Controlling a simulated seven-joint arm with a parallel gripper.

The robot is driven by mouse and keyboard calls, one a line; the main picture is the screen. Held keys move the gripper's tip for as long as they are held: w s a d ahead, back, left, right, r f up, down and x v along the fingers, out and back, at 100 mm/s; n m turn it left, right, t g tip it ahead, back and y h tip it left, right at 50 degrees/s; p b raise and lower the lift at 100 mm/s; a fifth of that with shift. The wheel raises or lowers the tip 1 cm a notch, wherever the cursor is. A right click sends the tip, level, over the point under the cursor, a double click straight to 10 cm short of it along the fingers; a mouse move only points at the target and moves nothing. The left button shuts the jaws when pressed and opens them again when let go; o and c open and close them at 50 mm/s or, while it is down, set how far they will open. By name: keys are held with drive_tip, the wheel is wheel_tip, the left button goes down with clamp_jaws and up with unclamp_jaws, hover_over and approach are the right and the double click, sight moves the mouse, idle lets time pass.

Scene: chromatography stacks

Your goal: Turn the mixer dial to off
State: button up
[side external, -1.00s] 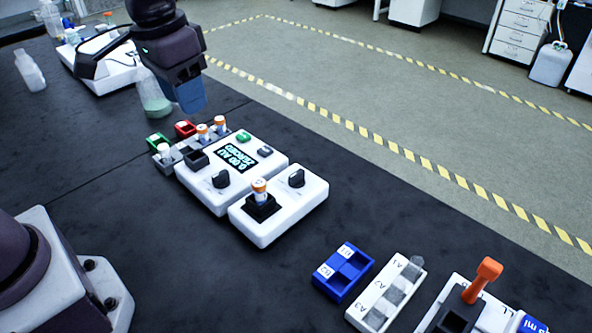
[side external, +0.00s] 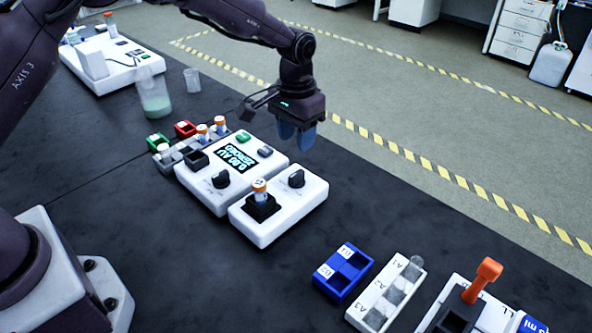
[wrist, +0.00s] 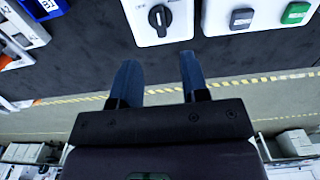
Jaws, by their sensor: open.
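The mixer is a white box (side external: 268,232) with a black dial (side external: 296,179) and a black holder (side external: 262,208) bearing an orange-capped vial (side external: 260,190). The same dial shows at the top of the wrist view (wrist: 160,18), its pointer running roughly up and down there. My gripper (side external: 296,140) hangs pointing down above the bench, on the far side of the dial and apart from it. Its two blue fingers are spread and empty in the wrist view (wrist: 158,70), with the dial ahead of the gap between them.
A white instrument with a display (side external: 240,160), its own black dial (side external: 221,179) and a green button (side external: 243,137) adjoins the mixer. Capped vials (side external: 203,131) stand at its far left. A blue rack (side external: 343,273) and white rack (side external: 385,300) lie front right. A beaker (side external: 153,98) stands behind.

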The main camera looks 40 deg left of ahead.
sight(296, 174)
wheel_tip(296, 174, down, 10)
drive_tip(key=shift+r, duration=0.25)
clamp_jaws()
